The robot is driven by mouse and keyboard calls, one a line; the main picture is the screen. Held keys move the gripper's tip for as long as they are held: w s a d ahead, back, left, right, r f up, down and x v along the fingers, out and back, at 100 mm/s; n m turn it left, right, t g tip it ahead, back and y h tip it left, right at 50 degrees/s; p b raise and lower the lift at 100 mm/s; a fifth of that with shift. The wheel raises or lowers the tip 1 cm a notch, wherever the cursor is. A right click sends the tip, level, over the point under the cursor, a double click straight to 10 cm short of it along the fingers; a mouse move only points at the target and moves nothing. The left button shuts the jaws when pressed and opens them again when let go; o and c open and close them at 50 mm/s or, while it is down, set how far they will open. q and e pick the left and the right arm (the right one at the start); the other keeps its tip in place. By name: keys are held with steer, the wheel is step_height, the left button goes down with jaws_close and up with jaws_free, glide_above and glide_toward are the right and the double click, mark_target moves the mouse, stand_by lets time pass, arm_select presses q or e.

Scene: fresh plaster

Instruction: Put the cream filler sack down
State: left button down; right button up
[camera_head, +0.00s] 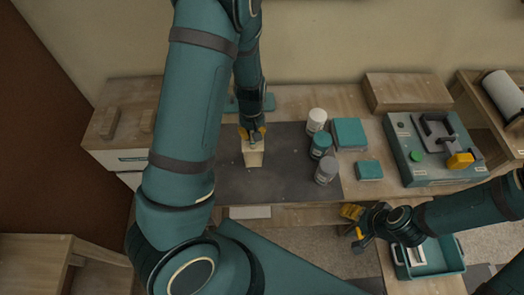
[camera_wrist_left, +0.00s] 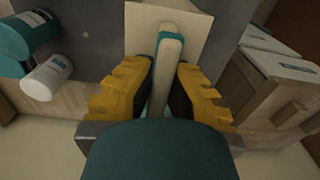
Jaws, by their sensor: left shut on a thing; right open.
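The cream filler sack (camera_head: 253,157) is over the dark mat (camera_head: 222,181) on the wooden bench. My left gripper (camera_head: 253,134) is shut on its upper part. In the left wrist view the cream sack (camera_wrist_left: 190,35) lies beyond the yellow fingers, with a pale, teal-edged strip between them at my left gripper (camera_wrist_left: 163,92). I cannot tell whether the sack's underside touches the mat. My right gripper (camera_head: 354,224) is open and empty, low by the bench's front edge.
A white jar (camera_head: 317,120), a teal jar (camera_head: 321,145) and a grey jar (camera_head: 326,171) stand right of the sack. Teal boxes (camera_head: 349,133) and a teal machine (camera_head: 408,160) are farther right. A teal tray (camera_head: 454,266) is lower right. The mat's front left is clear.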

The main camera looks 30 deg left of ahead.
arm_select(q)
step_height(320, 180, down, 5)
steer(key=shift+r, duration=0.2)
steer(key=shift+f+b, duration=0.4)
steer(key=shift+f, duration=1.9)
steer(key=c, duration=1.1)
jaws_free()
steer(key=shift+f, duration=0.1)
steer(key=shift+c, duration=0.2)
